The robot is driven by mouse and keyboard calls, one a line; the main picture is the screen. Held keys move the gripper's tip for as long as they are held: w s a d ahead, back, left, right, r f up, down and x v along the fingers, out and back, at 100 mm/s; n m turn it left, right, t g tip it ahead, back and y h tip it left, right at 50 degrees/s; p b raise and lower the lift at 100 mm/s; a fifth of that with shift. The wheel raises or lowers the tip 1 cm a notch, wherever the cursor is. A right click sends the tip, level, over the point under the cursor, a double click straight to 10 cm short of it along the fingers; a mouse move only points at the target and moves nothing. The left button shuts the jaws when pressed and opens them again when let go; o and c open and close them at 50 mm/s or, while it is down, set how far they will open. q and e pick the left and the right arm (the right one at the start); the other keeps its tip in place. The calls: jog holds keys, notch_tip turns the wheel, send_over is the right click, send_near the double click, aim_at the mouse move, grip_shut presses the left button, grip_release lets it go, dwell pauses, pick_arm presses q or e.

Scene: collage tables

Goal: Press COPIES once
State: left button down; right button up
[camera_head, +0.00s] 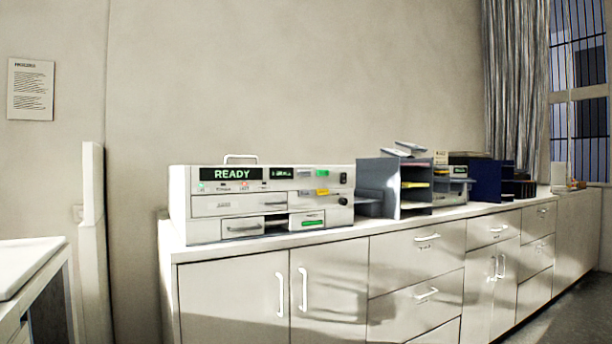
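A white office machine (182,205) stands on the left end of a long white counter. Its dark display (233,174) reads READY in pale green letters. A smaller display (281,173) sits to the right of it. Several small buttons show on the front, among them a green one (322,173) and a yellow one (322,192). Their labels are too small to read, so I cannot tell which is COPIES. Small green and red lights show under the main display. Neither of my grippers is in view.
The counter (340,236) has cabinet doors and drawers with protruding handles below. Grey paper organisers (379,172) and dark blue boxes (485,180) stand right of the machine. A white-topped table (25,262) is at the left edge. A notice (31,89) hangs on the wall.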

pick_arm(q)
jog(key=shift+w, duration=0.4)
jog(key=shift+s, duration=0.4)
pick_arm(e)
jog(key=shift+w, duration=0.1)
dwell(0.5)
